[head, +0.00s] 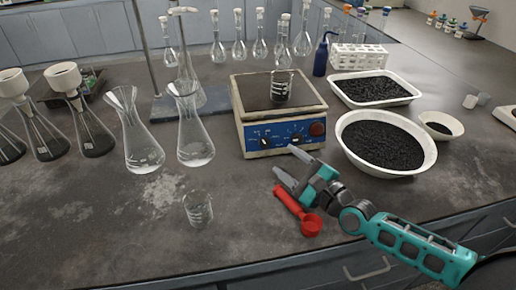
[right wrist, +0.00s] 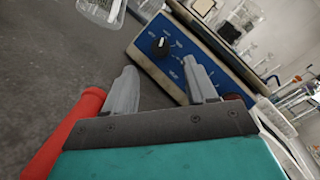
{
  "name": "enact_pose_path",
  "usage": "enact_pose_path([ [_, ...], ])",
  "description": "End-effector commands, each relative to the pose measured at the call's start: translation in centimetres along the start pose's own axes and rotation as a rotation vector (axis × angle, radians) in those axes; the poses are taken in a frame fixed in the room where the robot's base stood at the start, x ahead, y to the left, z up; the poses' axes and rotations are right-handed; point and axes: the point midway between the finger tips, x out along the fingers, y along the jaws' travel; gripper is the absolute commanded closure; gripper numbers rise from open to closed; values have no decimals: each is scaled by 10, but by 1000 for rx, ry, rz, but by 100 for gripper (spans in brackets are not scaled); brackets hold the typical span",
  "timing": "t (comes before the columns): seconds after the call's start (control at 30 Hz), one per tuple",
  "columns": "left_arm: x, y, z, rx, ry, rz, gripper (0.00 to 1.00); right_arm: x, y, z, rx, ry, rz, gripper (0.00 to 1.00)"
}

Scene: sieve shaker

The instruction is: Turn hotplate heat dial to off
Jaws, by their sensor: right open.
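The hotplate (head: 243,118) stands mid-bench, with a pale top edge and a blue front panel (head: 282,134). A black dial (head: 265,142) is left on the panel, a second dial (head: 297,139) is to its right, and a red round part (head: 317,129) is at the right end. I cannot read which dial is heat. My right gripper (head: 283,160) is open and empty, its fingers pointing at the panel from in front. In the right wrist view, one dial (right wrist: 160,46) shows between and beyond the fingers (right wrist: 160,68), apart from them. My left gripper is not in view.
A beaker (head: 281,86) stands on the hotplate. A red scoop (head: 310,226) lies beneath my right gripper. Conical flasks (head: 193,150) stand left, a small beaker (head: 198,209) in front. White bowls of black grains (head: 428,160) are right. The bench front left is clear.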

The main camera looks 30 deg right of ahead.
Motion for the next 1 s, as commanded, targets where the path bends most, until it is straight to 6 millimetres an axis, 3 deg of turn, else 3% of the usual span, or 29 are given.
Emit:
enact_pose_path([
  [0.6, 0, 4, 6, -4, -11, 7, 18, 69, 0, 0, 1, -1, -2, 44],
  [1.0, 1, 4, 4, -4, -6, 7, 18, 74, 0, 0, 0, 0, 0, 45],
])
